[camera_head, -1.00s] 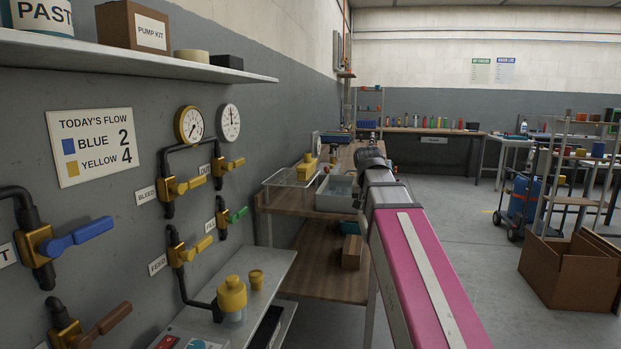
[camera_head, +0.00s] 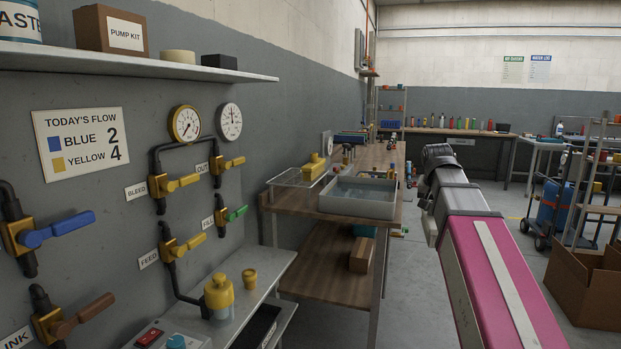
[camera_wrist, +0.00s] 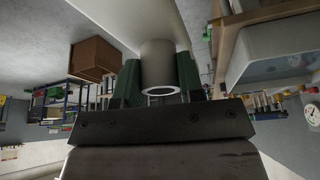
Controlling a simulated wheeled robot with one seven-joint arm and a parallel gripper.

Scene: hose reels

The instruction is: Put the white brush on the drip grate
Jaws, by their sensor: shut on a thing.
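In the wrist view my gripper (camera_wrist: 160,88) has its green fingers shut on a white, hollow-ended cylinder, which looks like the handle of the white brush (camera_wrist: 158,64). The rest of the brush is hard to make out against a pale surface beyond it. My gripper is hidden in the head view, where only my pink and grey arm shows. The drip grate (camera_head: 283,179) looks to be the pale wire rack on the wooden bench, left of the basin. A yellow object (camera_head: 314,167) is at the rack's right rear.
A white basin of water (camera_head: 358,206) stands on the bench (camera_head: 325,272) beside the rack. Valves and gauges line the left wall above a metal shelf with a yellow-capped jar (camera_head: 219,293). A cardboard box (camera_head: 590,285) is on the floor at right. The floor between is open.

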